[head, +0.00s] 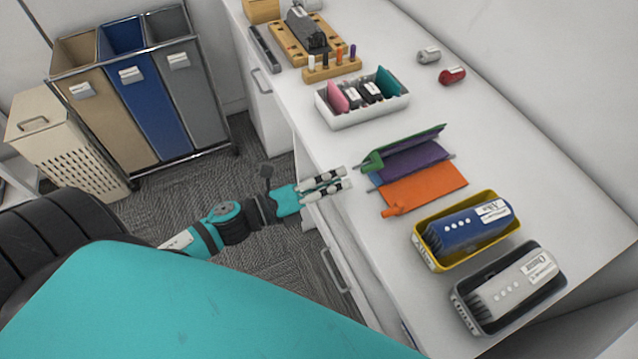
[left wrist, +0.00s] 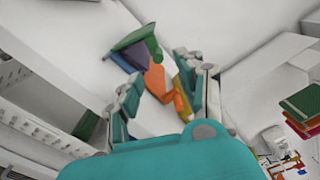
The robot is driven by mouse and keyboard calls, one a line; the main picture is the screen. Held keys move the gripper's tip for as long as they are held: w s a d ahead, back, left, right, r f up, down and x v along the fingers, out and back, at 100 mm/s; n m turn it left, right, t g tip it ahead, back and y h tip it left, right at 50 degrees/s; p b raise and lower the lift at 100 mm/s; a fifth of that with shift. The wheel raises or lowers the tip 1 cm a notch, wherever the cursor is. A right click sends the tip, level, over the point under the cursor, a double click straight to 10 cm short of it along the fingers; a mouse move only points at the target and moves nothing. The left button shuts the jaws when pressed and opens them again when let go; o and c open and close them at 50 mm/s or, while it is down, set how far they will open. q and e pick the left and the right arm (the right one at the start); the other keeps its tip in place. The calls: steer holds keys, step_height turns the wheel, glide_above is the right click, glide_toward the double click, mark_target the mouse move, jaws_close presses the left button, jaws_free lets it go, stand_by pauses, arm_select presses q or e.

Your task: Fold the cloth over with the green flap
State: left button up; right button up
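The cloth lies on the white counter in coloured panels. Its orange panel (head: 425,187) lies flat nearest me, with a small orange tab at its left corner. A purple panel (head: 418,160) is behind it. The green flap (head: 405,149) stands tilted up along the far side, with a green tab at its left end; it also shows in the left wrist view (left wrist: 135,38). My left gripper (head: 345,180) is open and empty, left of the cloth by the counter's front edge, apart from it. In the left wrist view the cloth shows beyond the spread fingers. My right gripper is out of view.
A yellow bin (head: 431,256) with a blue brush-like item and a grey bin (head: 488,322) stand right of the cloth. A white tray (head: 368,116) with small items stands behind it. Red (head: 452,76) and grey (head: 428,56) cylinders lie near the wall. Drawers front the counter.

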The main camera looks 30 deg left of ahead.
arm_select(q)
steer(key=v, duration=0.3)
steer(key=shift+s+a, duration=0.2)
steer(key=shift+s, duration=0.15)
steer(key=a+f+n+y, duration=0.3)
steer(key=a+f+n, duration=0.15)
steer(key=f, duration=0.35)
steer(key=a+f+n+y, duration=0.3)
steer(key=f+n, duration=0.3)
steer(key=f, duration=0.3)
steer(key=s+a+f+n+g+y, duration=0.1)
steer(key=s+f+n+g+y, duration=0.2)
steer(key=f, duration=0.6)
steer(key=s+a+f+n+g+y, duration=0.1)
steer(key=s+f+n+g, duration=0.1)
steer(key=s+f+n, duration=0.45)
steer(key=s+d+f+n+g, duration=0.3)
steer(key=s+f+n+g, duration=0.1)
steer(key=s+f, duration=0.5)
steer(key=s+d+f+n+g, duration=0.3)
steer(key=s+f, duration=0.6)
steer(key=s, duration=0.3)
steer(key=shift+s+f+n+g+y, duration=0.35)
steer(key=shift+n+g, duration=0.15)
steer(key=shift+g, duration=0.3)
